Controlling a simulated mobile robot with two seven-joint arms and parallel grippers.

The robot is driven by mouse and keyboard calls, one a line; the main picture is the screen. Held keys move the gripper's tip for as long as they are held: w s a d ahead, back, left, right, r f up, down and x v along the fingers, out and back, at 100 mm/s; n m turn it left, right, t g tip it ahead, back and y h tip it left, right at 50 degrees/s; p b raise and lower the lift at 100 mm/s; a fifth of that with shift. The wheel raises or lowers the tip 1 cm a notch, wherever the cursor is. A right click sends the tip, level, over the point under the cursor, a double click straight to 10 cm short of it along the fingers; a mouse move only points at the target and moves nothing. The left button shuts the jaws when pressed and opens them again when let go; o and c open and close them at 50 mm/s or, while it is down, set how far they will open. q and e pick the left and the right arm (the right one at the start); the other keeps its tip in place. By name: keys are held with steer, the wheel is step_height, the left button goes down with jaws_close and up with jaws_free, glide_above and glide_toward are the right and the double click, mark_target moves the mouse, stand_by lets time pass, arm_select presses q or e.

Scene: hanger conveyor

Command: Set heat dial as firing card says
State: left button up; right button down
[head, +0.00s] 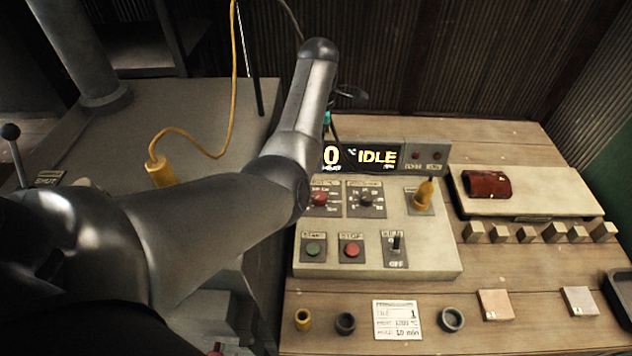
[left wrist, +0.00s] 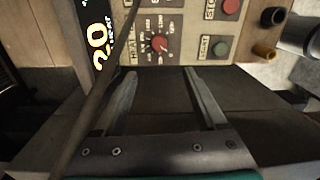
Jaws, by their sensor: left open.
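The heat dial is a red knob (head: 319,198) on the control panel's left part, partly beside my left arm. It also shows in the left wrist view (left wrist: 158,43), ringed by marks too small to read. My left gripper (left wrist: 160,73) is open and empty, its fingertips apart from the dial and pointing toward it. In the head view its fingers are hidden behind my arm. The white firing card (head: 397,320) lies on the bench below the panel and appears to read tile 1, heat 1200 °C, hold 10 min. The display (head: 360,157) reads IDLE. My right gripper is out of view.
A second dial (head: 366,200), a green button (head: 314,249), a red button (head: 351,250) and a switch (head: 396,244) sit close by. A yellow-handled item (head: 424,194) stands on the panel's right. Small rings and tiles lie along the bench front.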

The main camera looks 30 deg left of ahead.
mark_target(320, 195)
arm_select(q)
steer(key=shift+n, duration=0.4)
steer(key=f+b, duration=0.1)
steer(key=f, duration=0.3)
steer(key=f+b, duration=0.1)
steer(key=f, duration=0.4)
steer(key=f+b, duration=0.2)
steer(key=f, duration=0.3)
steer(key=shift+w+d, duration=0.1)
steer(key=shift+d, duration=0.3)
jaws_close()
